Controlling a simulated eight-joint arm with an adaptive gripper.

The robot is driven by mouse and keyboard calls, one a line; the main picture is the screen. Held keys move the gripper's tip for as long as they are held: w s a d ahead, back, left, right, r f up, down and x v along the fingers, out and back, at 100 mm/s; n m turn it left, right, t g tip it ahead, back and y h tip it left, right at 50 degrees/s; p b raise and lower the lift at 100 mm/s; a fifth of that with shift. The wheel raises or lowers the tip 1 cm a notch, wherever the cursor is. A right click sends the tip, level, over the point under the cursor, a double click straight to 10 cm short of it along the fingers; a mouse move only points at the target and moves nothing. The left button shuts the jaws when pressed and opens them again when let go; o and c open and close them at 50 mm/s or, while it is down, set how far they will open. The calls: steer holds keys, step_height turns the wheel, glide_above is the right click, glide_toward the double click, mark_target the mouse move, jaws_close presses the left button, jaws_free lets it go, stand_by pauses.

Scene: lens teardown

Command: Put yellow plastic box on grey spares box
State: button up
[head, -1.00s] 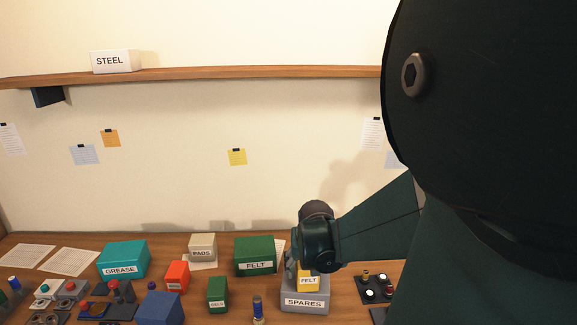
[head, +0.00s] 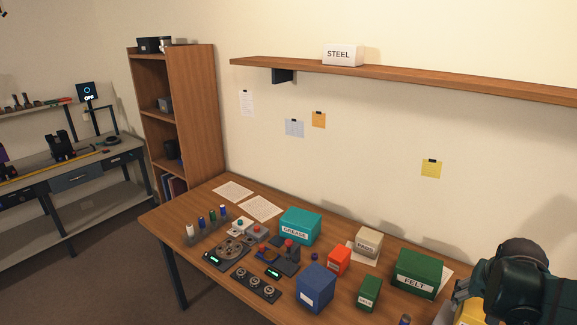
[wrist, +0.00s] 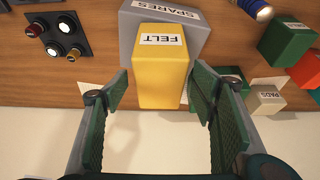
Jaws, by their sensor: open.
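The yellow plastic box (wrist: 158,78), labelled FELT, rests on the grey spares box (wrist: 190,32), labelled SPARES, in the wrist view. My gripper (wrist: 159,92) is open, with one finger on each side of the yellow box. Gaps show between the fingers and its sides. In the head view, the yellow box (head: 472,314) is only partly seen at the bottom right, under my gripper (head: 462,290). The arm and the frame edge hide most of both boxes there.

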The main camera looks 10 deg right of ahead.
steer(key=shift+p+v, duration=2.7)
steer(key=shift+v, duration=0.8)
steer(key=shift+w+a+r, duration=0.2)
steer(key=shift+w+a, duration=0.1)
steer(key=shift+a, duration=0.25)
steer(key=w+a+r+n+t+y, duration=0.1)
steer(key=a+r+n, duration=0.2)
steer(key=a, duration=0.8)
steer(key=w+a+r+n+t+y, duration=0.1)
steer(key=a+r+n, duration=0.2)
steer(key=a, duration=0.8)
steer(key=w+a+r+n+t+y, duration=0.1)
steer(key=a+r+n+t, duration=0.1)
steer(key=a, duration=1)
step_height(320, 180, up, 2)
steer(key=shift+w+r+n, duration=0.2)
steer(key=shift+w+n, duration=0.15)
steer(key=shift+n, duration=0.15)
